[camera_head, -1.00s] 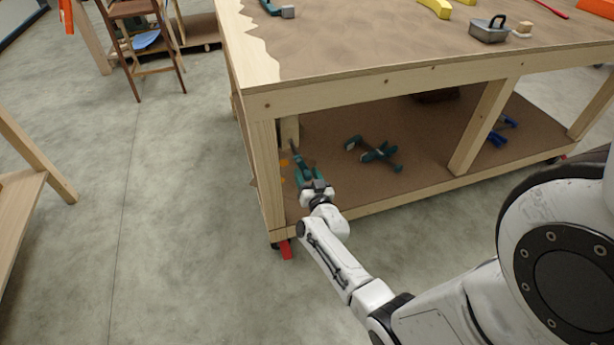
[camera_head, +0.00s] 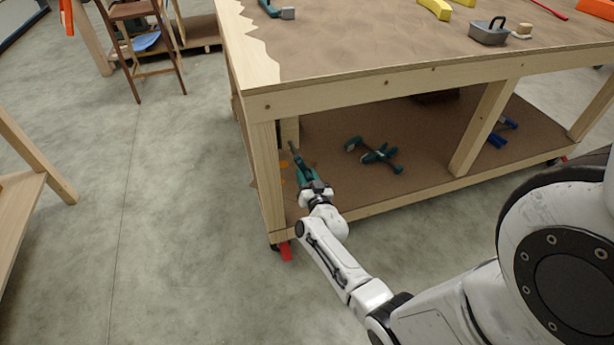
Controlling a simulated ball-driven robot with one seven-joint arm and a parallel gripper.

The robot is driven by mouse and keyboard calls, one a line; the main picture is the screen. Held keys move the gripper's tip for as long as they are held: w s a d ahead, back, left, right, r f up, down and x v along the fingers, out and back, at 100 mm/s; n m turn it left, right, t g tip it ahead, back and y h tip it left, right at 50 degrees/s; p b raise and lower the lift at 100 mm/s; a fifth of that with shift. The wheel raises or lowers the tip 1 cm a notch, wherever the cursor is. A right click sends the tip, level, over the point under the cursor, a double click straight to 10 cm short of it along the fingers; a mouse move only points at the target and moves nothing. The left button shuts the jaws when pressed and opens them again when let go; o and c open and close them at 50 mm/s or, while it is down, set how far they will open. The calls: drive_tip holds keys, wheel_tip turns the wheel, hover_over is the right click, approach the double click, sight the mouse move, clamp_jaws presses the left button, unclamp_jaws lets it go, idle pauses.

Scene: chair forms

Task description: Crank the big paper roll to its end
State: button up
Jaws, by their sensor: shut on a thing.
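My gripper (camera_head: 314,188) reaches under the front left corner of the workbench, just inside its left front leg. It is shut on a teal and dark tool-like thing (camera_head: 303,172), whose thin dark end points up and away. The thing's exact kind is too small to tell. Brown paper (camera_head: 350,40) covers the bench top, with a torn, jagged left edge. I cannot make out a big paper roll or its crank in this view.
The workbench's wooden frame (camera_head: 390,84) and lower shelf (camera_head: 420,165) surround my gripper. Teal clamp-like tools (camera_head: 378,155) lie on the shelf. A red caster (camera_head: 286,251) is below the corner. Grey floor (camera_head: 170,200) is clear to the left. A wooden stool (camera_head: 140,45) stands behind.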

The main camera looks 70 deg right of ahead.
drive_tip(key=shift+w+a+f+m, duration=0.1)
drive_tip(key=shift+w+a+m, duration=0.1)
drive_tip(key=shift+m, duration=0.9)
drive_tip(key=o, duration=0.9)
drive_tip(key=shift+d, duration=0.1)
drive_tip(key=shift+o, duration=0.2)
drive_tip(key=p+v, duration=0.2)
drive_tip(key=v, duration=0.9)
drive_tip(key=shift+w, duration=0.1)
